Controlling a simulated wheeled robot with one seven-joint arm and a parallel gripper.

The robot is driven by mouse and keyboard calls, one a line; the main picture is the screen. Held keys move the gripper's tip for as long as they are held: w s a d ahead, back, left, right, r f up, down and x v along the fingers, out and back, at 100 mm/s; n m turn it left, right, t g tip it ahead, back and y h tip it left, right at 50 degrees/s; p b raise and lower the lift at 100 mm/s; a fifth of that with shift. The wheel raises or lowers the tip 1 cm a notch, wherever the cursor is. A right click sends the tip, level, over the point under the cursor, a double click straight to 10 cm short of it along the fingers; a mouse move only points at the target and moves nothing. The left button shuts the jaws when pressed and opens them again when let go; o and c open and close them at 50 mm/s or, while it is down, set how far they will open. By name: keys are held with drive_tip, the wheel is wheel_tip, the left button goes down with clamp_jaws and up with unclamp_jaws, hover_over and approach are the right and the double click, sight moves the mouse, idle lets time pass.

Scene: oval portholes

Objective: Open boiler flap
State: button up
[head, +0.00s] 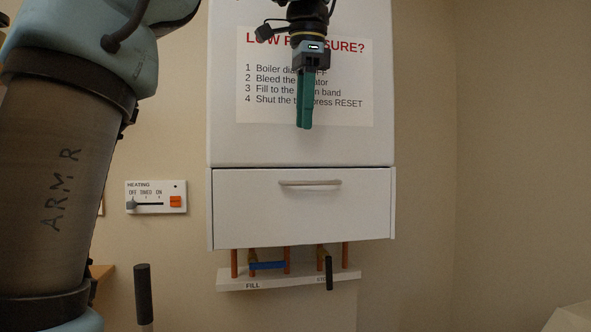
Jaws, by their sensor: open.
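The white boiler (225,90) hangs on the wall in the middle of the head view. Its flap (300,215) is the lower front panel, closed flat under the upper casing. A pale horizontal bar handle (310,183) sits near the flap's top edge. My gripper (304,126) points down in front of the upper casing, above the handle and apart from it in the picture. Its green fingers overlap in this view. It holds nothing that I can see. How far it stands from the casing is hard to tell.
A notice (350,95) on the casing is partly hidden by my gripper. Copper pipes (287,261), a blue lever (267,265) and a black lever (329,273) sit below the flap. A heating control (155,197) is on the left wall. Wall right of the boiler is bare.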

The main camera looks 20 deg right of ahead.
wheel_tip(320, 180, down, 11)
drive_tip(key=w, duration=0.2)
drive_tip(key=shift+r+b, duration=0.2)
drive_tip(key=shift+b, duration=0.15)
drive_tip(key=shift+d, duration=0.1)
clamp_jaws()
idle(1.2)
